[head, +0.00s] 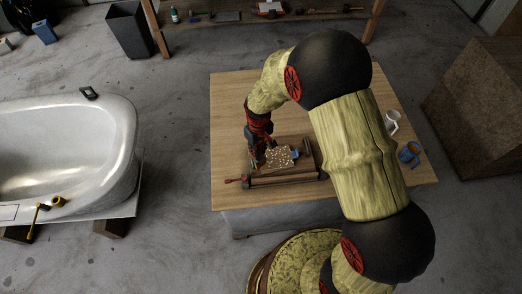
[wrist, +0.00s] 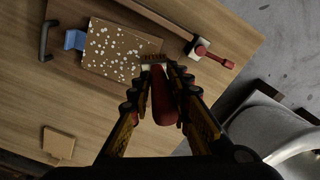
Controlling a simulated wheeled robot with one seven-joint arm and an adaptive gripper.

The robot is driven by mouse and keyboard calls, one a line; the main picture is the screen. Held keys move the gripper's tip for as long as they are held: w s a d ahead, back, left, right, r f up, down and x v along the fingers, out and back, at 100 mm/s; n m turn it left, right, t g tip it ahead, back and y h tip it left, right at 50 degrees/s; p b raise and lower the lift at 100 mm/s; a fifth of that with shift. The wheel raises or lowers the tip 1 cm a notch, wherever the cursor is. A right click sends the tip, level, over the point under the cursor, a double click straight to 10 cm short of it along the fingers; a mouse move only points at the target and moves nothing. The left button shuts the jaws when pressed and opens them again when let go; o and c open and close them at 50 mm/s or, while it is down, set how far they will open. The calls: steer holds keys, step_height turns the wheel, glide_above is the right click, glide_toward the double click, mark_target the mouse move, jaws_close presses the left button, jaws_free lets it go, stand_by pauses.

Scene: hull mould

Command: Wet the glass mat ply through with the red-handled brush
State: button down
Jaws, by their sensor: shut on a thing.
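My gripper (wrist: 163,92) is shut on a brush with a red handle (wrist: 165,100). The brush's pale bristle end (wrist: 152,59) points at the near edge of a brown square with white flecks (wrist: 122,48), which looks like the glass mat ply. Whether the bristles touch it I cannot tell. In the head view, my gripper (head: 258,152) is low over the table, just left of the flecked square (head: 280,156); the brush is hard to make out there. A small blue piece (wrist: 75,39) sits at the square's far edge in the wrist view.
A bar with a red handle (wrist: 218,58) lies beside the square on the wooden table (head: 232,105). A tan block (wrist: 58,143) lies apart. A white tub-like hull mould (head: 125,125) stands left, across a floor gap.

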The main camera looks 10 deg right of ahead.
steer(key=shift+a+r+p, duration=0.15)
steer(key=shift+r+p, duration=2.1)
steer(key=shift+r, duration=1.3)
steer(key=shift+s+f, duration=0.15)
